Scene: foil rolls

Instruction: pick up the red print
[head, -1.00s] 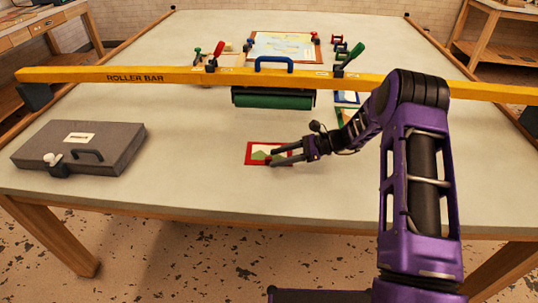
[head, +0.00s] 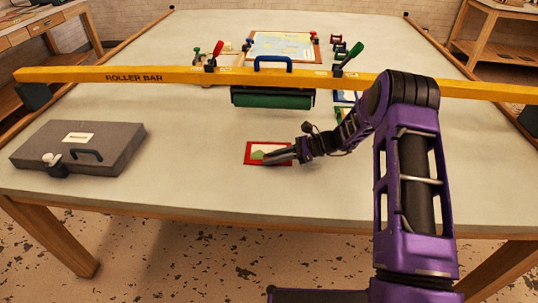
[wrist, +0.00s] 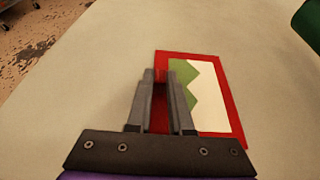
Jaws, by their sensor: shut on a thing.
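The red print (head: 252,146) lies flat on the near middle of the table, a red-framed rectangle with green and cream inside. It also shows in the wrist view (wrist: 232,112), partly covered by my fingers. My gripper (head: 266,158) reaches in from the right, low over the print. In the wrist view my gripper (wrist: 161,76) is shut on the red print, with a red part of it between the fingertips. The print shows no clear lift off the table.
A yellow roller bar (head: 190,77) spans the table behind the print, with a green roller (head: 273,98) beneath it. A grey case (head: 80,147) lies at the left. A map-like print (head: 283,46) and small tools stand farther back. The table around the print is clear.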

